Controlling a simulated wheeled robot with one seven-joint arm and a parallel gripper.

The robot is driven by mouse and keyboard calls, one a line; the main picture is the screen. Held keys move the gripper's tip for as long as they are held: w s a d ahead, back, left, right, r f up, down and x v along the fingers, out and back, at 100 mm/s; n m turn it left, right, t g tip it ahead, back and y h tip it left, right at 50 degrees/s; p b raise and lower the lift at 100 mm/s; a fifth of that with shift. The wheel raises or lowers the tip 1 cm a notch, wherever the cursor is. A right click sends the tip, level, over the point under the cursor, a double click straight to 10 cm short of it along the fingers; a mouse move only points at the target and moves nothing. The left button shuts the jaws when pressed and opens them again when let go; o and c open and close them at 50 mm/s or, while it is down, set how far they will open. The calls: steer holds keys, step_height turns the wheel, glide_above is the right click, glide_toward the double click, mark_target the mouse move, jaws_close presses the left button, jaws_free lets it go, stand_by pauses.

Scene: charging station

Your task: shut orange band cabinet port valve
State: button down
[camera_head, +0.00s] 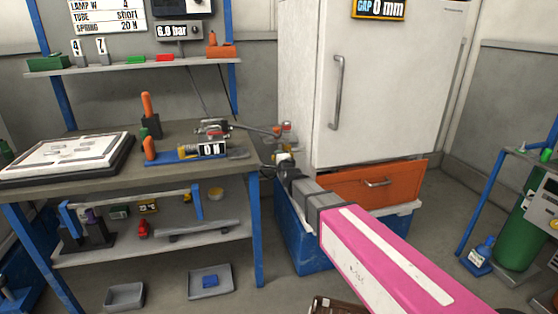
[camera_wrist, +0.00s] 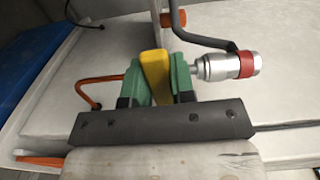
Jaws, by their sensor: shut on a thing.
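In the wrist view, the green fingers of my gripper (camera_wrist: 156,80) are closed around a yellow valve handle (camera_wrist: 154,72), one finger on each side. An orange band (camera_wrist: 174,19) shows just beyond the handle, at the top of the view. The valve body is mostly hidden behind the fingers and handle. In the head view, my gripper (camera_head: 281,161) is at the cabinet's (camera_head: 372,80) lower left edge, beside the bench's right end. The handle is small and partly hidden there.
A silver coupling with a red band (camera_wrist: 242,66) and a dark hose lie close to the right finger. The workbench (camera_head: 185,130) stands left of my arm. An orange drawer (camera_head: 350,187) and a blue bin (camera_head: 301,239) are below the cabinet door.

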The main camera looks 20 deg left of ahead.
steer(key=shift+r+m, duration=0.1)
steer(key=shift+m, duration=0.2)
steer(key=c, duration=1)
jaws_free()
steer(key=shift+o, duration=0.2)
steer(key=shift+s+d, duration=0.1)
steer(key=v, duration=1)
steer(key=shift+s, duration=0.25)
steer(key=shift+d, duration=0.1)
